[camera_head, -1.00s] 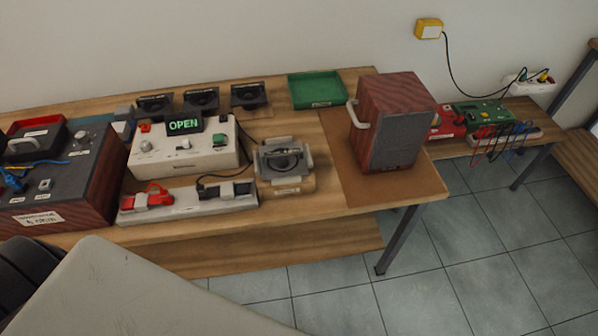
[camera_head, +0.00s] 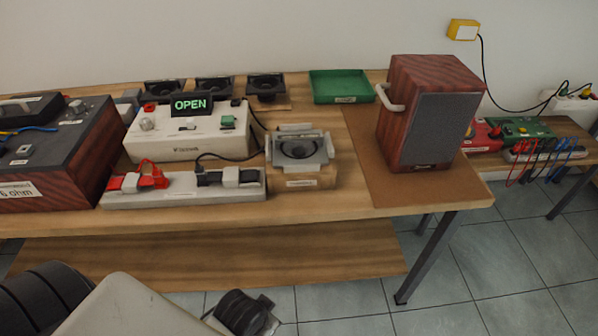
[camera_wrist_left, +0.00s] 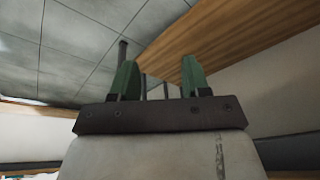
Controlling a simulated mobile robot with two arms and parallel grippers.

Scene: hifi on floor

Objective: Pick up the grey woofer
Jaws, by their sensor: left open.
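A woofer with a grey square frame and dark cone (camera_head: 298,149) sits in a light grey holder on a wooden block (camera_head: 304,182), near the front middle of the bench. Three black drivers stand in a row at the back, among them the right one (camera_head: 266,86). My left gripper (camera_wrist_left: 160,76) shows in the left wrist view with its two green fingers apart and nothing between them. Tiled floor and the underside of a wooden board lie beyond it. In the head view only parts of my arm show at the bottom left, below the bench front. My right gripper is not in view.
A red-brown speaker cabinet (camera_head: 426,115) stands on a brown mat right of the woofer. A white box with an OPEN display (camera_head: 188,135) and a grey strip with clips (camera_head: 182,187) stand left. A green tray (camera_head: 340,87) is behind. A lower shelf (camera_head: 200,255) runs beneath.

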